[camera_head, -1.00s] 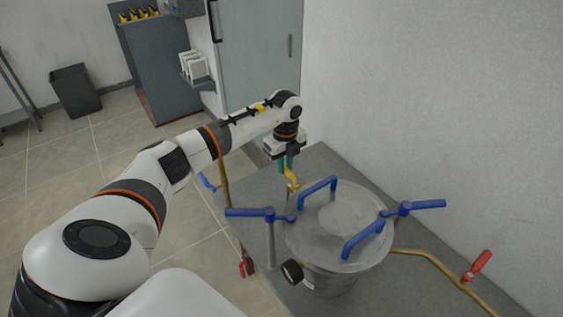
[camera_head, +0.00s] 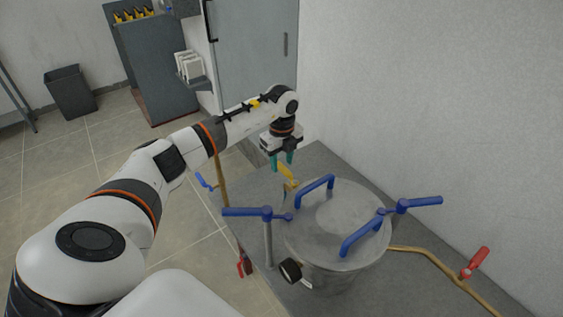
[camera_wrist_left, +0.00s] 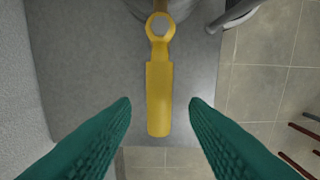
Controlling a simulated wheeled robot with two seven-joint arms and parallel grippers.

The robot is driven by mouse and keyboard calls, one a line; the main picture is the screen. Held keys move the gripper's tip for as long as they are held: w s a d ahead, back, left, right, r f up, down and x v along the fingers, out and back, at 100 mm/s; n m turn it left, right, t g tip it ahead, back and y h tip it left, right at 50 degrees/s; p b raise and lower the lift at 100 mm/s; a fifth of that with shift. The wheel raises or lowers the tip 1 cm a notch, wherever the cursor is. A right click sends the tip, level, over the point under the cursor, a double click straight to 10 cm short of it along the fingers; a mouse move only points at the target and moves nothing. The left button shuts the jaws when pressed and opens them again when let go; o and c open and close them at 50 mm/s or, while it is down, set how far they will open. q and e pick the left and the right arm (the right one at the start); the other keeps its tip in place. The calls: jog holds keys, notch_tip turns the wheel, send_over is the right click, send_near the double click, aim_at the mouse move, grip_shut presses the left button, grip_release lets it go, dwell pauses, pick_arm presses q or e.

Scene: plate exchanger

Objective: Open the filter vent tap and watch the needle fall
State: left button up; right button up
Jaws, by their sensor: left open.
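The filter is a round grey metal vessel (camera_head: 335,222) with a lid, standing on the grey bench. Its vent tap has a yellow lever (camera_head: 288,177) on the far-left side of the vessel. In the left wrist view the lever (camera_wrist_left: 159,95) points away from the vessel, lying between and beyond the fingers. My left gripper (camera_head: 282,160) is open above the lever, with teal fingers apart and a visible gap on both sides. The gauge (camera_head: 290,271) is on the vessel's near-left side; its face is turned away, so the needle is hidden. My right gripper is out of view.
A pipe with a red-handled valve (camera_head: 474,263) runs right. Another red handle (camera_head: 245,263) is below left. The wall is close on the right.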

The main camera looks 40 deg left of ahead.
aim_at(282, 166)
pick_arm(q)
notch_tip(282, 166, up, 11)
jog(key=b, duration=0.3)
dwell(0.5)
